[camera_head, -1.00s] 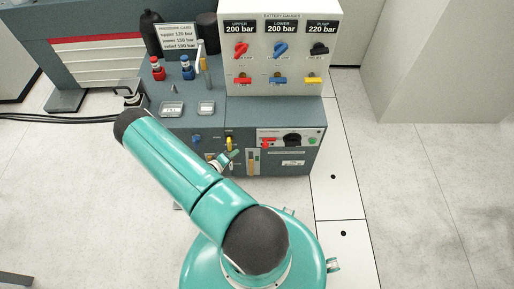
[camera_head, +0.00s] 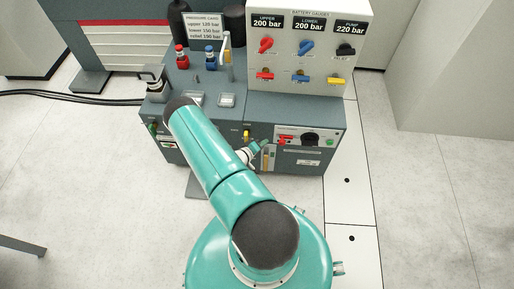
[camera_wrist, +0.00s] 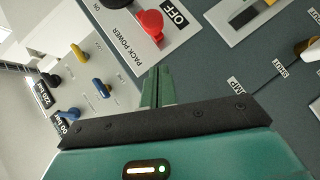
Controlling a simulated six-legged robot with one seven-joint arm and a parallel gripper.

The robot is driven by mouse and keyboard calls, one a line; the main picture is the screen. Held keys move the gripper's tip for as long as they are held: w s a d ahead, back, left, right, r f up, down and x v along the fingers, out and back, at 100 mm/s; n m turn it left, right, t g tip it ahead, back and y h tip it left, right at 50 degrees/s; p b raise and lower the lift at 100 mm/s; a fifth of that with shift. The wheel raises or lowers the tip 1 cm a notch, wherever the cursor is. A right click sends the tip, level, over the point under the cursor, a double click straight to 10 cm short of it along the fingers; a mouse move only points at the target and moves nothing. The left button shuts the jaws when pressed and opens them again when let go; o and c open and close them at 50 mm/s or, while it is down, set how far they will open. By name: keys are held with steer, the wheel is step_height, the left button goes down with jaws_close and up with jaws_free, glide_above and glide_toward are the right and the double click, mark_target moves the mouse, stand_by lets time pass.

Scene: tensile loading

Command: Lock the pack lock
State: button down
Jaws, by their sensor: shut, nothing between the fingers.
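The pack power panel is on the low front of the grey cabinet (camera_head: 282,107). Its red knob (camera_head: 283,141) is at the left of a black knob (camera_head: 309,138). In the wrist view the red knob (camera_wrist: 150,22) is beside an OFF label and the words PACK POWER. My gripper (camera_head: 260,146) is just left of the panel. In the wrist view its green fingers (camera_wrist: 157,88) are together and empty, pointing toward the red knob; I cannot tell whether they touch anything.
A gauge board (camera_head: 310,40) with coloured knobs rises behind the cabinet top. A yellow handle (camera_head: 247,135) is left of the panel. Red and blue capped parts and a pressure card (camera_head: 204,28) stand on top. Floor at the right is clear.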

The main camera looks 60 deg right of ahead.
mark_target(283, 144)
steer(key=shift+s+d+f, duration=0.65)
steer(key=shift+s+d, duration=0.2)
steer(key=shift+d, duration=0.15)
steer(key=shift+s+d+f, duration=0.6)
steer(key=shift+s+d, duration=0.25)
steer(key=shift+d, duration=0.1)
steer(key=shift+s+d, duration=0.3)
steer(key=shift+s, duration=0.35)
steer(key=shift+s+d, duration=0.35)
steer(key=shift+s, duration=0.3)
steer(key=shift+s+d, duration=0.3)
steer(key=shift+s, duration=0.35)
